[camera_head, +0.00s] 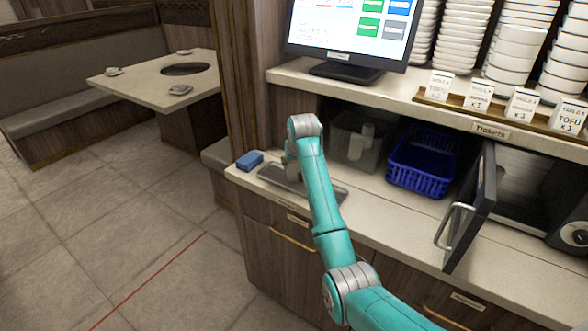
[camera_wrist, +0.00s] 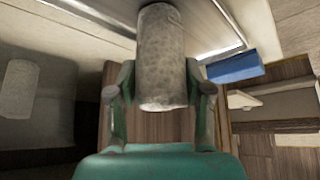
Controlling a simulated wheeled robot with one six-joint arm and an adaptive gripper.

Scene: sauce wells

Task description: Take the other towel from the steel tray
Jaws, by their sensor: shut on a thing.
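A rolled, pale grey towel (camera_wrist: 160,55) stands out large in the middle of the wrist view. My gripper (camera_wrist: 158,91) is shut on it, with one finger on each side. The steel tray (camera_head: 271,176) lies on the counter's left part in the head view, partly hidden by my arm. Its rim also appears behind the towel in the wrist view (camera_wrist: 222,30). In the head view my arm hides the gripper and the held towel. I cannot tell whether the towel touches the tray.
A blue block (camera_head: 249,160) lies left of the tray. A clear bin (camera_head: 343,146) with pale rolls stands behind, under the shelf. A blue basket (camera_head: 421,167) and an open dark door (camera_head: 470,212) are to the right. Counter space before the basket is clear.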

